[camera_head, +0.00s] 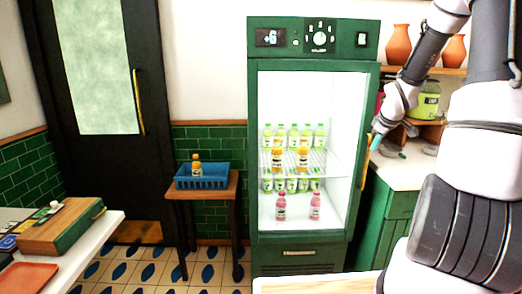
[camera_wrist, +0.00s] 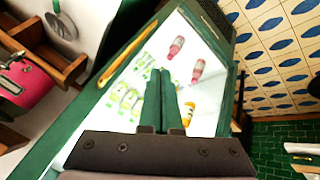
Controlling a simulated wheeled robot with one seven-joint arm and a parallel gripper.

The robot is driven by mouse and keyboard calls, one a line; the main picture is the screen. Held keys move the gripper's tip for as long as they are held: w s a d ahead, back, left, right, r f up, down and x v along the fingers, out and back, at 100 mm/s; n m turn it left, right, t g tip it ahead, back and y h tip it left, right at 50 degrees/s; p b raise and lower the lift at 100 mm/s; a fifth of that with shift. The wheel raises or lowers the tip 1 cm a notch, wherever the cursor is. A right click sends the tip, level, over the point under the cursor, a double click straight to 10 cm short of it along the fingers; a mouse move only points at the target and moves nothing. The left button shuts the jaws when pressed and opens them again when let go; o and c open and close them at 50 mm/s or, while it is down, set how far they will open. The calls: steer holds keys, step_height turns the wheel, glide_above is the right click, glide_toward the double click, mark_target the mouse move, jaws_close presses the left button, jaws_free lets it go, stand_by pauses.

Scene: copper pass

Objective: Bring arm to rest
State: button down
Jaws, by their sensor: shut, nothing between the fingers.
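My gripper (camera_wrist: 160,78) is shut and empty, its two dark green fingers together in the middle of the wrist view. In the head view my arm comes in from the right, and the gripper (camera_head: 375,141) hangs beside the right edge of the green fridge (camera_head: 313,250). The wrist view is tilted and shows the fridge's lit inside behind the fingers. I cannot tell whether the fingers touch the fridge.
The fridge holds green, orange and pink bottles (camera_head: 281,206). Right of it is a counter (camera_head: 405,168) with a green jar (camera_head: 426,101) and shelf. Left stand a blue basket (camera_head: 203,182) with an orange bottle, and a white table (camera_head: 75,246). Tiled floor (camera_head: 150,270) lies between.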

steer(key=s+a+r+m+h, duration=0.1)
steer(key=s+a+r+m, duration=0.15)
steer(key=r, duration=0.25)
steer(key=s+a+r+m, duration=0.1)
steer(key=s+a+r, duration=0.2)
steer(key=s+r, duration=0.15)
steer(key=s+a+r+m+y, duration=0.2)
steer(key=s+a+r+m, duration=0.2)
steer(key=s, duration=0.7)
steer(key=s+a+r+m+y, duration=0.1)
steer(key=s+a+r+m, duration=0.3)
steer(key=s+a+r, duration=0.3)
steer(key=s+a, duration=0.2)
steer(key=s, duration=0.2)
steer(key=shift+s+a+r+t+y, duration=0.2)
steer(key=shift+a+r+t+y, duration=0.1)
steer(key=shift+y, duration=0.1)
